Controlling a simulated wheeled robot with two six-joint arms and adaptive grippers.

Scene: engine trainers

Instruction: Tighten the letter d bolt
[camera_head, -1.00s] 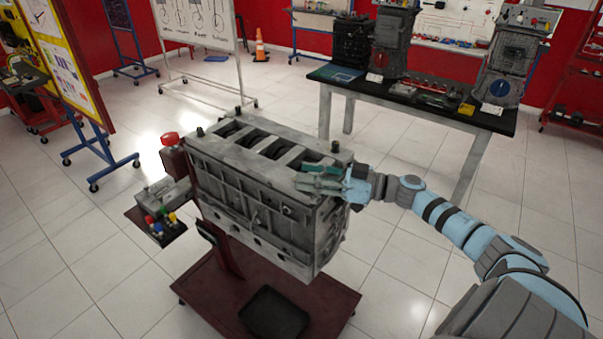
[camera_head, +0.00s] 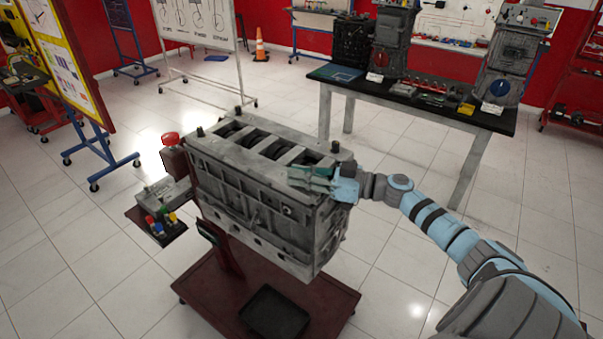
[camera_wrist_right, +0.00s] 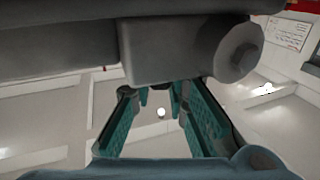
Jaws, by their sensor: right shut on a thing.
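The grey engine block (camera_head: 255,205) stands on a dark red wheeled stand. My right gripper (camera_head: 298,177) reaches in from the right, with its teal fingers at the near right end of the block's top. In the right wrist view its fingers (camera_wrist_right: 160,98) lie below a grey part of the block with a round boss (camera_wrist_right: 238,50). The fingers are shut on a small dark thing that I take to be a bolt, mostly hidden between the tips. I cannot make out any letter d. My left gripper is not in view.
The red stand base (camera_head: 210,290) holds a black tray (camera_head: 274,313). A small control box (camera_head: 165,193) and a red-capped part (camera_head: 170,139) sit left of the block. A table (camera_head: 400,88) with engine trainers stands behind.

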